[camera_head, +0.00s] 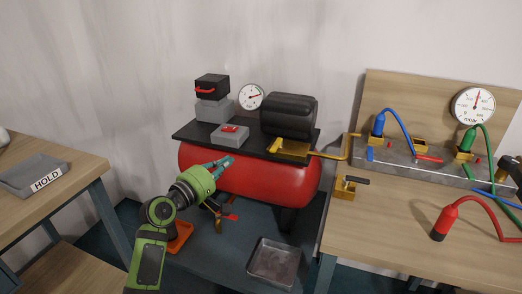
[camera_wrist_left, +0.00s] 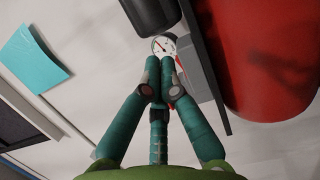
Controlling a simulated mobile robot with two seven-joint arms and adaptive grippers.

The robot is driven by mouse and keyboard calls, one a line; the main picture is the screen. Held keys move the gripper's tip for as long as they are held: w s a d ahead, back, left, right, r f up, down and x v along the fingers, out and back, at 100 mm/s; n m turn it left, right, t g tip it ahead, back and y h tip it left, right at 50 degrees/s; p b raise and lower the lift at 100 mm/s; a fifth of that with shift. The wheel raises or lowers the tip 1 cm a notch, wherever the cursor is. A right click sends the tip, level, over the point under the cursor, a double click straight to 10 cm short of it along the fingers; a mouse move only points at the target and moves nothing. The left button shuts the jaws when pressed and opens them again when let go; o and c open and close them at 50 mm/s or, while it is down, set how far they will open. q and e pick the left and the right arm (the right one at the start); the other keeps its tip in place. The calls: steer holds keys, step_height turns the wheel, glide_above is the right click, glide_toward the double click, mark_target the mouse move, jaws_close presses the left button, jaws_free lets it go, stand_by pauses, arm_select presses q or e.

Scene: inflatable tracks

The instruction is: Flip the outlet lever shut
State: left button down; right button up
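The compressor has a red tank (camera_head: 262,183) under a black top plate (camera_head: 188,131). A yellow lever (camera_head: 274,145) stands raised on a brass block (camera_head: 292,148) at the plate's right front, and a brass pipe (camera_head: 331,156) runs right from there. I cannot tell for sure that this is the outlet lever. My left gripper (camera_head: 226,162) is in front of the tank, left of the yellow lever and apart from it. In the left wrist view its fingertips (camera_wrist_left: 160,66) are together with nothing seen between them. My right gripper is not in view.
A grey box with a red switch (camera_head: 230,134) sits on the plate, above my left gripper. A gauge (camera_head: 251,97) and black motor (camera_head: 289,115) stand behind. The right bench holds a brass valve with a dark handle (camera_head: 355,180) and hoses. A metal tray (camera_head: 273,262) lies below.

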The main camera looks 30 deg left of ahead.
mark_target(277, 146)
arm_select(q)
steer(key=w+d, duration=0.1)
steer(key=w, duration=0.2)
steer(key=w+d+p, duration=0.1)
steer(key=w, duration=0.3)
steer(key=w+d, duration=0.2)
steer(key=w, duration=0.2)
steer(key=shift+f, duration=0.1)
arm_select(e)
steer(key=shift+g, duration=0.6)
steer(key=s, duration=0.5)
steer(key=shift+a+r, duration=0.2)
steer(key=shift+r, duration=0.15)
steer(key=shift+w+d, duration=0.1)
